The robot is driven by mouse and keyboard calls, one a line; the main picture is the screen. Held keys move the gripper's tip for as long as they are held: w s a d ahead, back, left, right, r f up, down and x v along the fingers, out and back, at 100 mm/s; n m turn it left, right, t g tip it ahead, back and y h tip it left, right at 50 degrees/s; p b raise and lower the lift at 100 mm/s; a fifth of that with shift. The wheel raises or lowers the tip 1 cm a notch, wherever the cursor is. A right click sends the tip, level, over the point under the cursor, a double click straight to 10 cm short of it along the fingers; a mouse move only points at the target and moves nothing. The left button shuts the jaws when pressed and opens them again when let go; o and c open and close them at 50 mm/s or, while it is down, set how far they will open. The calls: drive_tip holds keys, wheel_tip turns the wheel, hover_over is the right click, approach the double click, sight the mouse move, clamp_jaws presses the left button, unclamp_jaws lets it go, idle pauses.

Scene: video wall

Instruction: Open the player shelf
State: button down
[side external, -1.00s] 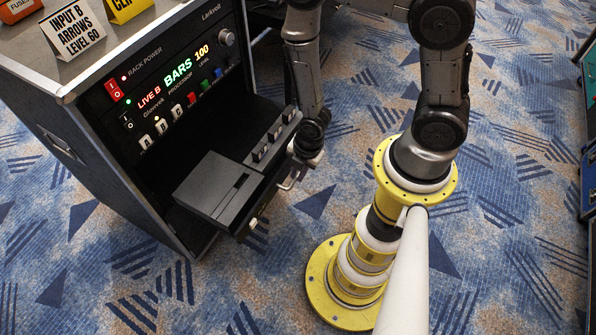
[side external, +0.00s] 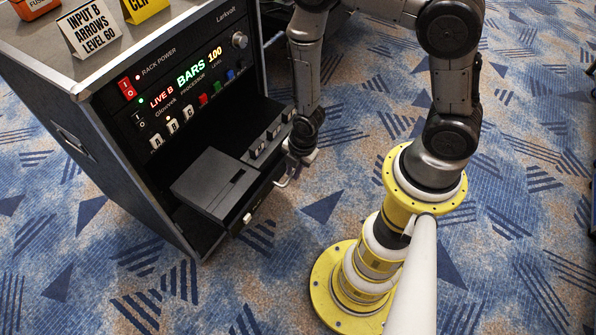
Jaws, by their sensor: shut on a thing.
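The player shelf (side external: 262,196) is a dark pull-out tray low in the rack's front. It stands partly out of the rack, carrying a grey box-shaped player (side external: 212,183) and a strip of small dark controls (side external: 267,141). A metal handle (side external: 284,181) shows at its front right. My gripper (side external: 291,172) is at this handle and shut on it. The fingers are small and partly hidden by the wrist, so the exact grip is unclear. A small light-coloured piece (side external: 247,218) shows on the shelf's front edge.
The black rack (side external: 110,160) has lit panels above the shelf, with a red switch (side external: 127,88) and a knob (side external: 239,40). Signs (side external: 93,27) stand on its top. My yellow and white base stands at the right. Patterned carpet (side external: 300,270) in front of the shelf is clear.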

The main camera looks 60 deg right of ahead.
drive_tip(key=c, duration=0.9)
unclamp_jaws()
drive_tip(key=shift+w, duration=0.1)
drive_tip(key=shift+r, duration=0.1)
drive_tip(key=s+r, duration=0.1)
drive_tip(key=r, duration=0.3)
drive_tip(key=s+r, duration=0.1)
drive_tip(key=r, duration=0.8)
drive_tip(key=shift+s+r, duration=0.15)
drive_tip(key=shift+s, duration=0.25)
